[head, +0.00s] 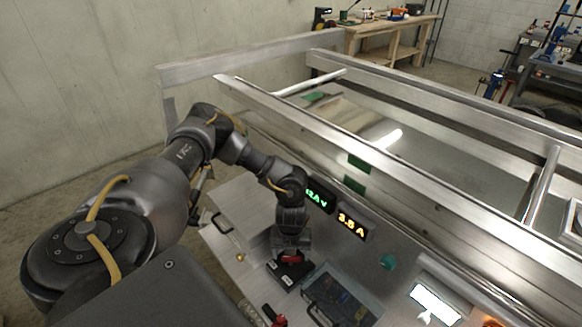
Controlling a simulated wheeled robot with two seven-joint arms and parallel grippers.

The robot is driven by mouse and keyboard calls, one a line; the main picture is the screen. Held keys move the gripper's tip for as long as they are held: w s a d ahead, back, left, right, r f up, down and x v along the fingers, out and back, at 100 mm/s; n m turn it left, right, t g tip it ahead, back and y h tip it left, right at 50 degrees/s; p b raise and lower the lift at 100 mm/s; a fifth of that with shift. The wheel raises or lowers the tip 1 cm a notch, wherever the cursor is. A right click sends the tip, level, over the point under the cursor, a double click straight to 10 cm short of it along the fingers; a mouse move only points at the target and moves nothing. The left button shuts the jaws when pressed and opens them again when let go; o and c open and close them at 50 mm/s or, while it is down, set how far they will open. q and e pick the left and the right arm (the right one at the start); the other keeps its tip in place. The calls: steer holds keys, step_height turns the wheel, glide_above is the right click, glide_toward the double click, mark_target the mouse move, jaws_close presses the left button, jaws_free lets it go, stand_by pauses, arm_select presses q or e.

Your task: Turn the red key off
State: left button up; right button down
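A small red handle with a black part (275,316) shows at the bottom edge of the head view, on the metal panel; it looks like the red key, partly cut off by the frame. I cannot tell its turned position. My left gripper (288,272) points down over the panel, above and slightly right of this red handle and apart from it. Its fingers are dark with small red marks, and whether they are open or shut is unclear. My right gripper is not in view.
A green display (317,195) and an amber display (352,224) stand beside my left wrist. A dark window (340,294), a green knob (387,262) and a lit white screen (435,303) lie to the right. The aluminium trailer rail (340,135) runs behind. A wooden workbench (385,28) stands far back.

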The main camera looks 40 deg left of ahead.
arm_select(q)
steer(key=c, duration=0.9)
steer(key=shift+r+n+p, duration=0.15)
steer(key=shift+n+p, duration=0.45)
steer(key=shift+p, duration=0.25)
steer(key=n+p, duration=0.3)
steer(key=p, duration=0.1)
steer(key=n+p, duration=0.8)
steer(key=shift+s+a+r, duration=0.1)
steer(key=shift+s, duration=0.3)
steer(key=n+p, duration=0.2)
steer(key=shift+n, duration=0.4)
steer(key=shift+f+n+p, duration=0.25)
steer(key=shift+n+p, duration=0.55)
steer(key=shift+n, duration=0.6)
steer(key=o, duration=1)
steer(key=shift+c, duration=0.2)
steer(key=shift+r, duration=0.1)
